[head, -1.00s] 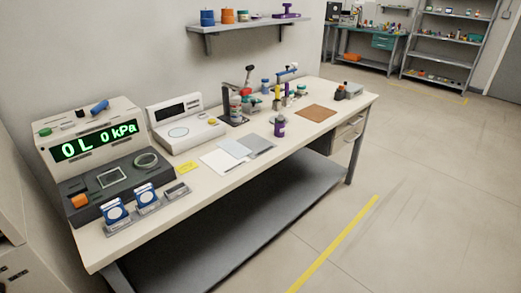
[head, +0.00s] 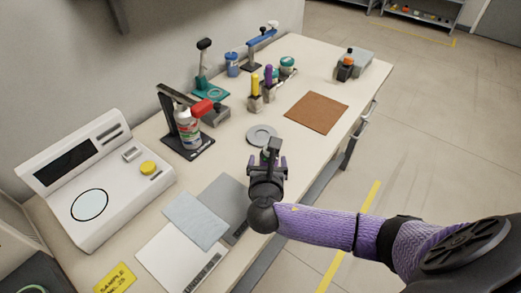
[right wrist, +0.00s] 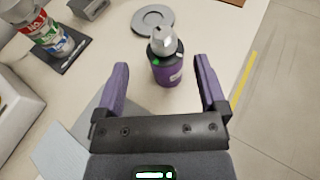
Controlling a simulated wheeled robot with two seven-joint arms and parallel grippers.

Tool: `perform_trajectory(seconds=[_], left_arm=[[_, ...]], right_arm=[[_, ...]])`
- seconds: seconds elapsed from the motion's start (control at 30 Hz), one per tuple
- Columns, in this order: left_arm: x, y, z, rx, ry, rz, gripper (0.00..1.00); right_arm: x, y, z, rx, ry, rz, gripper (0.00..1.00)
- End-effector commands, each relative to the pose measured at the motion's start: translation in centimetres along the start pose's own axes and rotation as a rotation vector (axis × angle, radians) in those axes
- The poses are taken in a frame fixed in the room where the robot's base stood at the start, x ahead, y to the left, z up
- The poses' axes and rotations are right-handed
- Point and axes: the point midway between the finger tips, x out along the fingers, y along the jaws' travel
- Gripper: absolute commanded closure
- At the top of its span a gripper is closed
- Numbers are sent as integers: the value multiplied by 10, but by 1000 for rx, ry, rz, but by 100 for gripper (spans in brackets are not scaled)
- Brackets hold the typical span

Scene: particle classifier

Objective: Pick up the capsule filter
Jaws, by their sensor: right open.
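A purple cylinder with a silver domed top, which looks like the capsule filter (right wrist: 166,68), stands upright on the table in the right wrist view. It has a white label and a small green mark. My right gripper (head: 268,162) is open, and its purple fingers point toward the cylinder. In the right wrist view the cylinder shows in the gap between the fingertips (right wrist: 161,68), slightly beyond them, with no visible contact. In the head view my gripper hides most of it. My left gripper is not in view.
A grey ring disc (head: 262,135) lies just behind the cylinder. Flat grey sheets (head: 196,222) lie left of my gripper.

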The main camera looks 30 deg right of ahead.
Motion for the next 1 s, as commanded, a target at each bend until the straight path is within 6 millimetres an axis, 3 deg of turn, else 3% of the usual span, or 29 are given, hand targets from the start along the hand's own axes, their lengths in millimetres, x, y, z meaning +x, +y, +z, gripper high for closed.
perform_trajectory(seconds=[0.4, 0.67, 1.0], left_arm=[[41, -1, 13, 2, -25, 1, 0], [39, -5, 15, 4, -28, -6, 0], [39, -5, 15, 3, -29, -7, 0]], right_arm=[[74, -1, -10, 1, 2, -2, 9], [77, -1, -6, 2, 3, 0, 11], [76, -1, -7, 3, 3, 0, 83]])
